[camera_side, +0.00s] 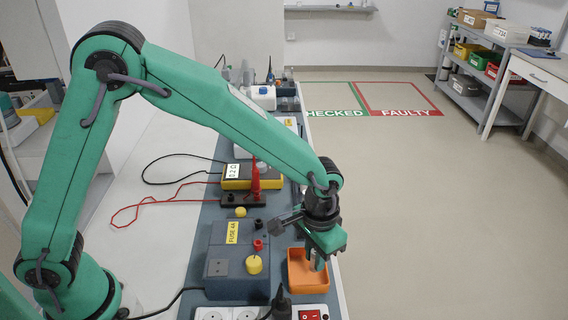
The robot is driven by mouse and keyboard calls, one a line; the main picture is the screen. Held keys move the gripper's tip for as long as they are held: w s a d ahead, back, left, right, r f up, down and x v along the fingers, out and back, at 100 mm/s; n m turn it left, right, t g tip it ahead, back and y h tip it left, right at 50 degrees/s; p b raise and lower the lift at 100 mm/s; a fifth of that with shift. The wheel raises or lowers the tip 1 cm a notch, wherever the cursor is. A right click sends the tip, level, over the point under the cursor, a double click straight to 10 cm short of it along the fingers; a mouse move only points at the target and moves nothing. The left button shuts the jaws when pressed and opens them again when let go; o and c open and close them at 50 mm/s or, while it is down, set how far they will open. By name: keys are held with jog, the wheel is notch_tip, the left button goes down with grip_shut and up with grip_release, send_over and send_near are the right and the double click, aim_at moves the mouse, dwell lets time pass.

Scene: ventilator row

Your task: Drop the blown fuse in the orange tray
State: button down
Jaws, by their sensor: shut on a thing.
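The orange tray (294,280) sits near the front right end of the grey bench. My gripper (318,264) points down over the right part of the tray. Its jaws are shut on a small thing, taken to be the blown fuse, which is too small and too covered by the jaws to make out. I cannot tell how far the fingertips are above the tray floor. The gripper hides part of the tray's back and right side.
A grey fuse box (234,262) with a yellow knob stands left of the tray. A yellow meter (250,177) with red and black leads is behind it. White sockets and a red switch (310,315) are in front. The floor (430,220) to the right is clear.

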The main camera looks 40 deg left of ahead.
jog(key=shift+f, duration=1.15)
jog(key=c, duration=1.2)
grip_release()
jog(key=shift+c, duration=0.2)
jog(key=shift+r, duration=0.1)
jog(key=shift+r, duration=3.8)
jog(key=shift+r, duration=0.1)
